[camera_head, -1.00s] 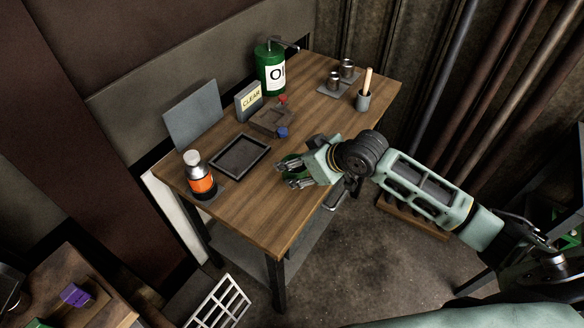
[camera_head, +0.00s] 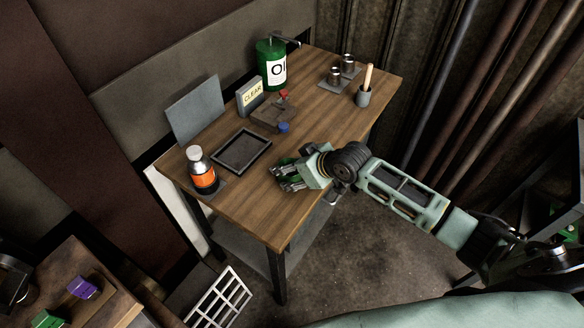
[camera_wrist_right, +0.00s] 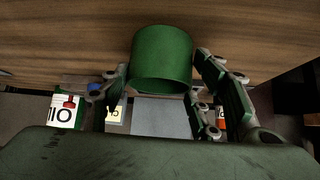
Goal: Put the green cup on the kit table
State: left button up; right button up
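The green cup (camera_wrist_right: 162,58) is between the fingers of my right gripper (camera_wrist_right: 163,70) in the right wrist view, with a fingertip against each side. Wooden tabletop fills the view behind it. In the head view my right gripper (camera_head: 287,176) is low over the front right edge of the wooden table (camera_head: 240,215), and its fingers hide most of the cup. I cannot tell whether the cup touches the tabletop. My left gripper is not in view.
The table holds a dark tray (camera_head: 242,151), an orange-labelled bottle (camera_head: 202,172), a green oil can (camera_head: 271,66), a sign (camera_head: 250,96), two metal cups (camera_head: 341,70) and a grey pot (camera_head: 363,96) with a wooden handle. The front of the tabletop is clear.

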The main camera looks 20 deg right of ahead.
jog(key=o, duration=0.3)
jog(key=shift+r, duration=0.15)
jog(key=b+v, duration=0.1)
jog(key=v, duration=1.1)
